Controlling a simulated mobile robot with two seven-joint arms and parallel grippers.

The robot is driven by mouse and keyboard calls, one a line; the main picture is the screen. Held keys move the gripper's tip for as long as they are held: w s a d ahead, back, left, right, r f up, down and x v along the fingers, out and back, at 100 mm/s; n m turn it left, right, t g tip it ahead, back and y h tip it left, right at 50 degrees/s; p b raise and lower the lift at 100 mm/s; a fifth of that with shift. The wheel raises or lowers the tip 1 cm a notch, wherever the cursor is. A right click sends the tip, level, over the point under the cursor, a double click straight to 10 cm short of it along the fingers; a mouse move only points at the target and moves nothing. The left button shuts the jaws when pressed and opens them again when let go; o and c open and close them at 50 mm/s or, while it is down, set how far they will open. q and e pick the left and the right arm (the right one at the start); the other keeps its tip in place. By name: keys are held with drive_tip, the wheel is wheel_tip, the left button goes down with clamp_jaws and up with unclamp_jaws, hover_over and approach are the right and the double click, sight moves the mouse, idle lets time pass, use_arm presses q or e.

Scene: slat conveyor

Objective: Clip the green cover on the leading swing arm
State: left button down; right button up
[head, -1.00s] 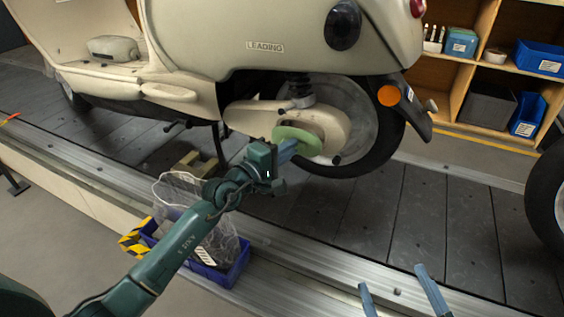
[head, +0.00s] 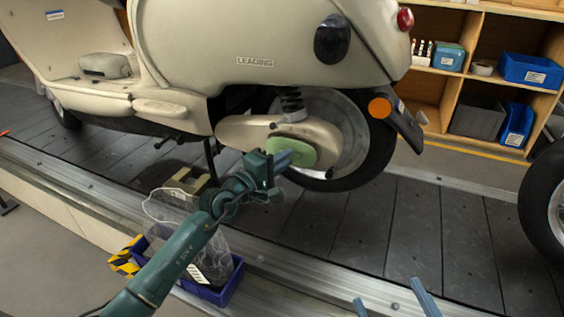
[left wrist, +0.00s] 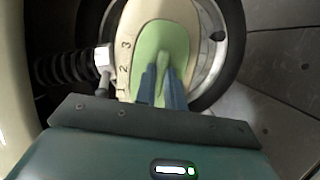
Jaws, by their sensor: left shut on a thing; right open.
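The green cover (head: 297,152) is held in my left gripper (head: 290,155) against the outer face of the cream swing arm (head: 240,128), beside the rear wheel of the scooter marked "LEADING". In the left wrist view the green cover (left wrist: 160,58) lies over the swing arm (left wrist: 150,12), and the left gripper's blue fingers (left wrist: 160,88) are shut on its raised middle rib. The numbers 1, 2 and 3 show along the swing arm beside the cover's edge. I cannot tell whether the cover is seated. My right gripper (head: 390,303) is open and empty at the bottom edge.
A blue bin (head: 222,292) with a clear bag (head: 172,215) stands below my left arm at the conveyor's edge. The shock absorber (left wrist: 65,70) is close to the left gripper. A second wheel (head: 545,195) stands at the right. Shelves (head: 470,50) with bins are behind.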

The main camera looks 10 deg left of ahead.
use_arm(q)
drive_tip(key=shift+w+d+b, duration=0.2)
drive_tip(key=shift+w+b, duration=0.3)
drive_tip(key=shift+w, duration=0.45)
use_arm(e)
drive_tip(key=shift+f, duration=0.4)
use_arm(q)
drive_tip(key=shift+w, duration=0.15)
drive_tip(key=c, duration=1.4)
unclamp_jaws()
use_arm(e)
drive_tip(key=shift+w, duration=0.1)
use_arm(q)
drive_tip(key=p+v, duration=0.2)
drive_tip(key=v, duration=1)
drive_tip(key=shift+p, duration=0.35)
use_arm(e)
drive_tip(key=shift+s+d+r, duration=0.15)
drive_tip(key=shift+s+r, duration=0.05)
drive_tip(key=shift+r, duration=0.3)
